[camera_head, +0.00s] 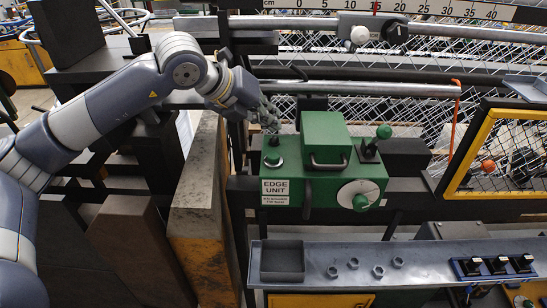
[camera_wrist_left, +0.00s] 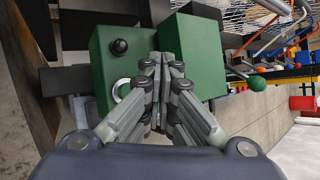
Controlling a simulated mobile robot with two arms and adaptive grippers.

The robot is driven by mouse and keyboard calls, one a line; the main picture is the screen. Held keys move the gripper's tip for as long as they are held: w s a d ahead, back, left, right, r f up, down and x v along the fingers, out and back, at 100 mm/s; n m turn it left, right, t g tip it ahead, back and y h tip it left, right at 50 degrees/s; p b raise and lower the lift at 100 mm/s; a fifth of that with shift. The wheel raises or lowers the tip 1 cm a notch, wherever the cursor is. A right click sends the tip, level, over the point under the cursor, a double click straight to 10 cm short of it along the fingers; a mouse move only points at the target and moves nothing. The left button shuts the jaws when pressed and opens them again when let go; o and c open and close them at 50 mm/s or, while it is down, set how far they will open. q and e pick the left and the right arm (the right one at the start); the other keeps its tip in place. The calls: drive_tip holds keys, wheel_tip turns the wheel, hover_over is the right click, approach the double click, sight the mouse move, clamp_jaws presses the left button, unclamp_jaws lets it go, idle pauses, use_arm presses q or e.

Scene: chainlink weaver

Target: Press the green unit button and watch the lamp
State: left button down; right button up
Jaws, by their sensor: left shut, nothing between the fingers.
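The green edge unit (camera_head: 323,130) stands in the middle of the head view, with a white label reading EDGE UNIT on its front. On its left top face is a round button in a silver ring (camera_head: 273,161); the ring (camera_wrist_left: 121,88) also shows in the left wrist view, partly hidden by my fingers. A small dark dome (camera_wrist_left: 119,46) sits on the same face; I cannot tell whether it is the lamp, and it shows no glow. My left gripper (camera_head: 272,126) is shut and empty, just above this face; its fingertips (camera_wrist_left: 162,60) show beside the ring. Contact cannot be told. My right gripper is not in view.
The unit bears a black handle (camera_head: 327,162), a lever with a green knob (camera_head: 384,131) and a white dial (camera_head: 358,193). A grey shelf (camera_head: 430,262) with a tray (camera_head: 282,260) runs below. A yellow-framed mesh guard (camera_head: 467,160) stands right; a tall worn plate (camera_head: 197,200) stands left.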

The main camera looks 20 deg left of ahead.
sight(270, 154)
use_arm(q)
wheel_tip(270, 154, down, 3)
drive_tip(key=shift+b, duration=0.4)
wheel_tip(270, 154, down, 2)
drive_tip(key=b, duration=0.2)
drive_tip(key=shift+f+b, duration=0.25)
drive_tip(key=shift+b, duration=0.1)
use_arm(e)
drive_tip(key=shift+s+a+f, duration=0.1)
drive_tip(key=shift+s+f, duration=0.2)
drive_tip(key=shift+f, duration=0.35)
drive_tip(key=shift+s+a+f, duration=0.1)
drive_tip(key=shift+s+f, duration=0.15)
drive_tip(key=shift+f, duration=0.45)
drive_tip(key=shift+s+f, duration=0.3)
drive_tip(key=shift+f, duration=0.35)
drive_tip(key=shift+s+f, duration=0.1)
